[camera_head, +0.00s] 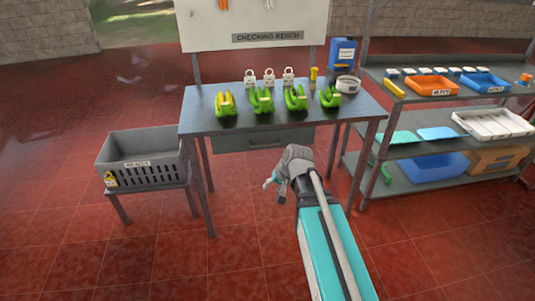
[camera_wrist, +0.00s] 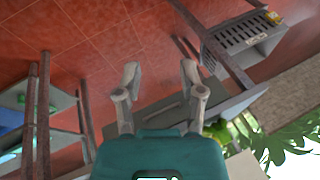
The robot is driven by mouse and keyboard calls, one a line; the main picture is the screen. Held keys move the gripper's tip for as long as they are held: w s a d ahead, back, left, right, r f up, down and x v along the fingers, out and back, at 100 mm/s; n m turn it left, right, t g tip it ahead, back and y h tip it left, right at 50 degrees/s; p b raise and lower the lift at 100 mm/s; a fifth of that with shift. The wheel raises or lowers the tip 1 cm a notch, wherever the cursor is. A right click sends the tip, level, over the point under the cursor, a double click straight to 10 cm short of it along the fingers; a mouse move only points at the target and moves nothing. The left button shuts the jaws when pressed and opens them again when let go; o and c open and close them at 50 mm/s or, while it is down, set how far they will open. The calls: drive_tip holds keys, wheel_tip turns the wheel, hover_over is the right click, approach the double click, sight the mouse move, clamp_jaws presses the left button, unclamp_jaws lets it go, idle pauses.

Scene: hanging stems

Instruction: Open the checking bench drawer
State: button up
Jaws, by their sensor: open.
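The checking bench (camera_head: 190,122) is a grey table with a sign on the board behind it. Its grey drawer (camera_head: 240,140) sits under the front edge of the top and looks closed. My gripper (camera_head: 272,186) is in front of the bench, lower than the drawer front and apart from it in the head view. In the wrist view, my gripper (camera_wrist: 160,72) has its two fingers spread with nothing between them. The drawer front (camera_wrist: 150,112) shows there beyond the fingers, with a bar-like handle (camera_wrist: 170,107) on it. My gripper's palm hides part of it.
Several green banana bunches (camera_head: 262,100) and three white padlock-like items (camera_head: 269,78) stand on the bench. A grey crate (camera_head: 140,160) on a stand is to the left. A loaded shelf rack (camera_head: 395,150) stands close on the right. The red floor in front is clear.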

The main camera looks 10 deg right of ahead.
drive_tip(key=w+f+m+t+y+b, duration=0.3)
drive_tip(key=w+f+m+t+b, duration=0.2)
drive_tip(key=w+b, duration=0.65)
drive_tip(key=m+t+b, duration=0.6)
drive_tip(key=m+b, duration=0.1)
drive_tip(key=b, duration=0.1)
approach(266, 145)
drive_tip(key=f+v, duration=0.1)
drive_tip(key=v, duration=0.2)
drive_tip(key=shift+s+a+r+h+p, duration=0.1)
drive_tip(key=shift+r+h+p, duration=0.2)
drive_tip(key=shift+r, duration=0.2)
drive_tip(key=b+x, duration=0.2)
drive_tip(key=x, duration=1.1)
drive_tip(key=shift+w+a+b, duration=0.15)
drive_tip(key=shift+w+b, duration=0.15)
drive_tip(key=shift+w, duration=0.05)
